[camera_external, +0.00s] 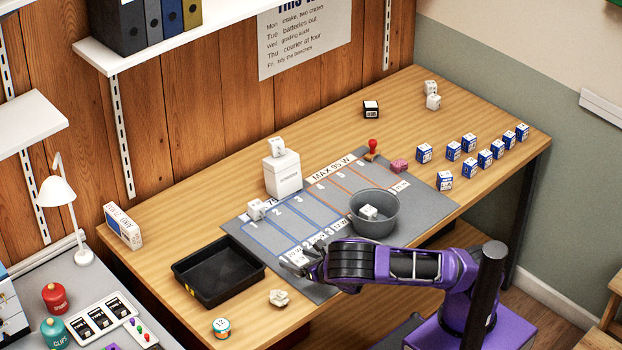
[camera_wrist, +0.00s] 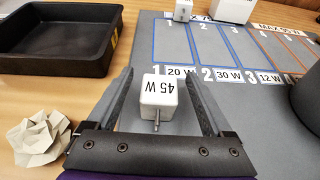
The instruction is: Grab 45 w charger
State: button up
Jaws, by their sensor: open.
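The 45 W charger (camera_wrist: 158,92) is a white block with "45 W" upside down on its face and metal prongs pointing towards my wrist. It lies on the grey mat (camera_wrist: 262,130), in front of the slot labels. My gripper (camera_wrist: 157,80) is open, with one finger on each side of the charger and gaps visible between. In the external view my gripper (camera_external: 306,262) is low at the mat's front edge, and the charger (camera_external: 295,257) is partly hidden by it.
A black tray (camera_external: 194,289) stands left and crumpled paper (camera_external: 279,298) lies in front. A grey bowl (camera_external: 374,226) holding a white charger (camera_external: 368,212) is right of my gripper. Another charger (camera_external: 257,209) is by slot 1, near a white box (camera_external: 283,178). Several blue boxes (camera_external: 445,181) stand far right.

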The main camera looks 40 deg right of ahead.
jog(key=shift+x, duration=1.25)
grip_shut()
